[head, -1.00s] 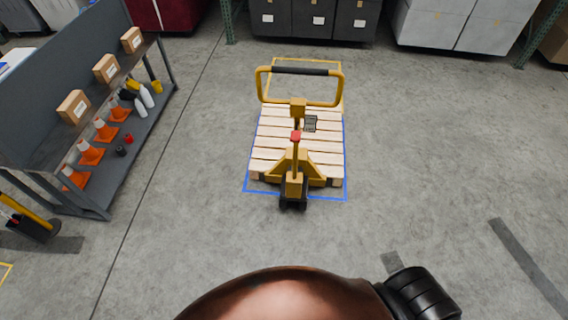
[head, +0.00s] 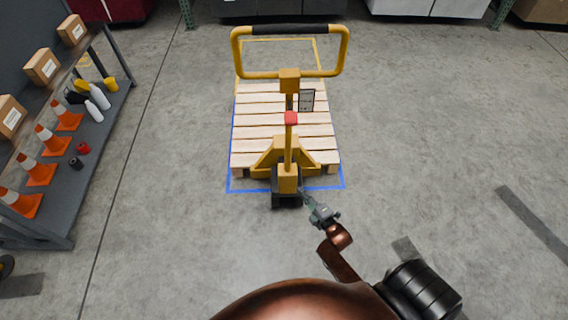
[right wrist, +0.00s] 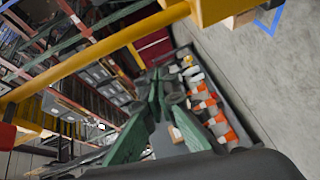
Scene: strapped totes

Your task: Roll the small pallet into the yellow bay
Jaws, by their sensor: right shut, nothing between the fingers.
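The small slatted wooden pallet (head: 250,130) lies on the floor inside a blue floor outline (head: 235,189). A yellow pallet jack (head: 288,178) with a red-topped lever (head: 291,118) stands at its near side. The jack's yellow loop handle with a black grip (head: 290,29) rises over the pallet. A yellow floor outline (head: 318,58), the bay, shows beyond the pallet, partly hidden by the handle. My right gripper (head: 305,195) is shut and empty, just right of the jack's base in the picture. It also shows in the right wrist view (right wrist: 150,105). My left gripper is out of view.
A grey shelf rack (head: 95,150) at the left holds cardboard boxes, orange cones and bottles. Large bins (head: 420,8) line the back. The concrete floor to the right is clear, with a dark strip (head: 530,217). A small dark label (head: 306,100) shows over the pallet.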

